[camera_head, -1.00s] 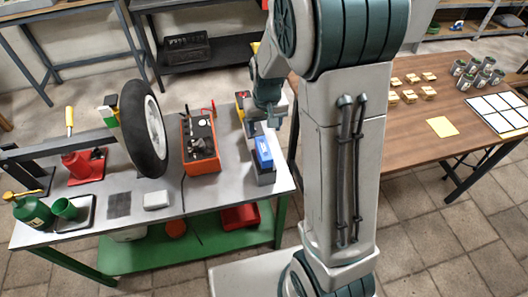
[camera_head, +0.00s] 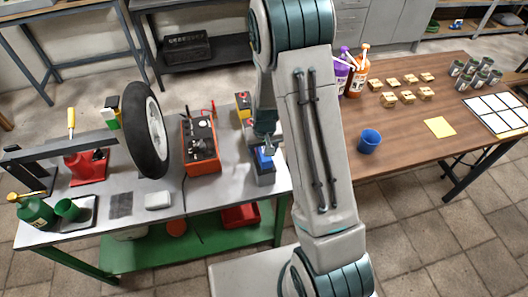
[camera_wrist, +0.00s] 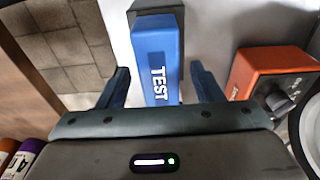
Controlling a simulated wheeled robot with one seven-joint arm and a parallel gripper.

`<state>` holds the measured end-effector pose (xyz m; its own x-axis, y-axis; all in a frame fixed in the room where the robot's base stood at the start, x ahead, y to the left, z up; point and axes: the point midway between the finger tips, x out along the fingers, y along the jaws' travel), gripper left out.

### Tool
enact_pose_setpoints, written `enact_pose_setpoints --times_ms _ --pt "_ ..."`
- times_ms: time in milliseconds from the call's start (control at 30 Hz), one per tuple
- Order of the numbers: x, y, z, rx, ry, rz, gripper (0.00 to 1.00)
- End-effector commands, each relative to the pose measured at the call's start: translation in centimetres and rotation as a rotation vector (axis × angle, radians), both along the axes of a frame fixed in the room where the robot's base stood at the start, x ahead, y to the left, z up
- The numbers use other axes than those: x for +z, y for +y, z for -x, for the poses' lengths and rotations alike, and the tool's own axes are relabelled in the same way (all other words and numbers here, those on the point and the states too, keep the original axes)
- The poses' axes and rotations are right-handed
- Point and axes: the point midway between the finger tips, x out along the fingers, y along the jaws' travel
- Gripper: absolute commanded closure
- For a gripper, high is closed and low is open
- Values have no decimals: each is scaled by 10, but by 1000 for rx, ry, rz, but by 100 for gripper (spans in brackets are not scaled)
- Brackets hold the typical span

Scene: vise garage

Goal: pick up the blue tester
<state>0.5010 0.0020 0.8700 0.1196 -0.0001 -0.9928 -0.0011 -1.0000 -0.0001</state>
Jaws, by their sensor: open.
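The blue tester (camera_wrist: 156,52), with white "TEST" lettering, lies on a grey block at the right end of the metal workbench. In the head view the tester (camera_head: 265,158) is partly hidden by my gripper (camera_head: 265,142), which is just above it. In the wrist view my gripper (camera_wrist: 163,88) is open, with one finger on each side of the tester's near end. Gaps show between the fingers and the tester, so it is not gripped.
An orange device (camera_head: 200,145) with a knob stands to the left of the tester. A tyre (camera_head: 144,130) stands farther left. A yellow-and-black item (camera_head: 243,103) is behind the tester. The wooden table (camera_head: 415,150) with a blue cup (camera_head: 369,141) is to the right.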

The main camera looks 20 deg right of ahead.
Motion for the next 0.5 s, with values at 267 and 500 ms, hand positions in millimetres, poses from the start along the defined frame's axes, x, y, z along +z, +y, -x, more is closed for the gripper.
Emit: enact_pose_setpoints --times_ms 267,500 --pt "-19 0 -3 2 -1 0 40" --pt "-19 0 -3 2 -1 0 46"
